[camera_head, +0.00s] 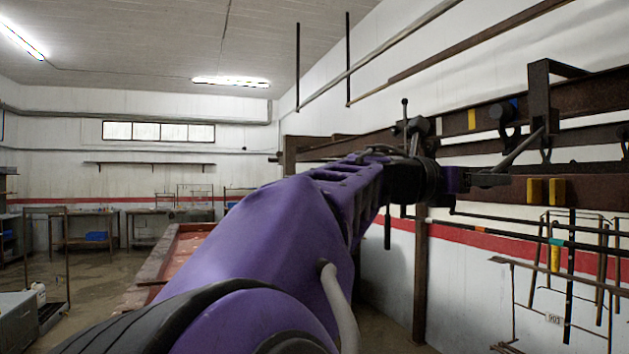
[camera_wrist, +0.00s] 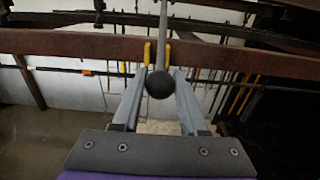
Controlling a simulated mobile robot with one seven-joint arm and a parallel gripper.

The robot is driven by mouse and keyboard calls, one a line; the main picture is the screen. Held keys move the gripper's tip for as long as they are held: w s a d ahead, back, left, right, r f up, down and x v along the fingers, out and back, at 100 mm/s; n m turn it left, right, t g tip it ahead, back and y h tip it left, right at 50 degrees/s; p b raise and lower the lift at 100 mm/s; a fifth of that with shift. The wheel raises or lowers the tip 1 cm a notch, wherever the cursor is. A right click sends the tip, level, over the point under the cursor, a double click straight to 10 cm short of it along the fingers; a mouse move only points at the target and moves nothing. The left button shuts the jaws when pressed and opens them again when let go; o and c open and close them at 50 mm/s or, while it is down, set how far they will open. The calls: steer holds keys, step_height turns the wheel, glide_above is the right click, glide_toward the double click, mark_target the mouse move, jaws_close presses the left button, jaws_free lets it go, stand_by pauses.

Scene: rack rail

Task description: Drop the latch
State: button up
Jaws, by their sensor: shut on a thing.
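The latch is a grey lever with a black ball knob (camera_wrist: 160,84); its bar (camera_wrist: 163,35) runs up out of the wrist view. In the head view the grey lever (camera_head: 521,149) slants from the dark bracket on the upper right down to my gripper (camera_head: 492,179). In the wrist view my gripper (camera_wrist: 161,76) has a finger on each side of the lever, shut on it close to the knob. Two yellow marks (camera_head: 545,190) sit on the lower rusty rail, and they flank the lever in the wrist view. The exact finger contact is too small to tell.
Rusty rails (camera_head: 595,190) run along the right wall, with a dark upright bracket (camera_head: 541,95) on them. Several thin rods hang below the rails. A reddish bench (camera_head: 180,245) stands behind my arm. Open floor (camera_head: 95,275) lies at the left.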

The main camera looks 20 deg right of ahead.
steer(key=shift+f, duration=0.1)
stand_by(0.3)
steer(key=d+f, duration=0.3)
steer(key=d, duration=0.3)
steer(key=w+d+f, duration=0.1)
steer(key=d+f, duration=0.2)
steer(key=d, duration=0.3)
steer(key=d+f, duration=0.3)
steer(key=d, duration=0.3)
steer(key=shift+w+f+b, duration=0.2)
steer(key=shift+f+b, duration=0.15)
steer(key=o, duration=1.1)
steer(key=shift+a, duration=0.1)
stand_by(0.3)
steer(key=shift+s+a, duration=0.15)
steer(key=shift+a, duration=1.55)
steer(key=shift+s+a, duration=0.15)
steer(key=shift+a, duration=1.55)
